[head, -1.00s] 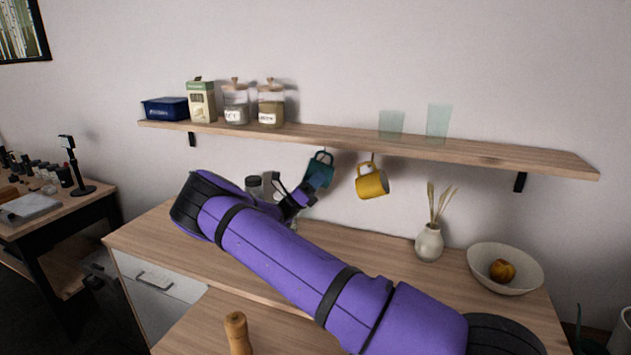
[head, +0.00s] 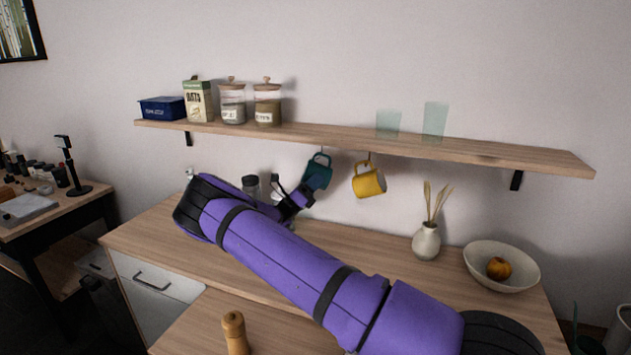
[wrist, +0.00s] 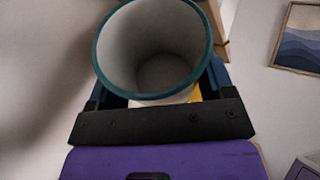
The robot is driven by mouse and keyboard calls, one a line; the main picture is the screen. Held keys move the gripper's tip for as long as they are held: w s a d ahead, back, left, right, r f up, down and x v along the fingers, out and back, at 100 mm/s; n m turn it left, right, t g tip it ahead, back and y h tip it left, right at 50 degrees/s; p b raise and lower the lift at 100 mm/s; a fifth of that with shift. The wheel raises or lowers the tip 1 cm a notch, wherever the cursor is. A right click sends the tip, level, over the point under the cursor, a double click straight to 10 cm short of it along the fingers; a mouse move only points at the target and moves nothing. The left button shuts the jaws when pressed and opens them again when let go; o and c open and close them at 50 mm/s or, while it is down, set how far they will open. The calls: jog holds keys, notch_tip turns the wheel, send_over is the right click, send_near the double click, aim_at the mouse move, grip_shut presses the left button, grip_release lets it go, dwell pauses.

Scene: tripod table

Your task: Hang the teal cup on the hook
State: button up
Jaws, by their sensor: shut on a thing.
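The teal cup (head: 317,174) is just below the wooden shelf, with its handle uppermost near the shelf's front edge. My gripper (head: 305,191) is shut on it, from the lower left in the head view. In the wrist view the cup (wrist: 102,50) shows its pale, empty inside and teal rim, with a dark finger on either side. A small dark hook (head: 322,150) hangs under the shelf right at the cup's handle. I cannot tell whether the handle is around the hook or only beside it.
A yellow mug (head: 369,183) hangs from the shelf just right of the teal cup. The shelf (head: 470,155) bears jars, boxes and two glasses. Below, the counter (head: 360,240) holds a vase (head: 426,243), a bowl (head: 478,278) and a dark-lidded jar (head: 250,184) beside my arm.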

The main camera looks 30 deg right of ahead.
jog(key=o, duration=1.1)
jog(key=shift+c, duration=0.2)
jog(key=shift+a, duration=0.1)
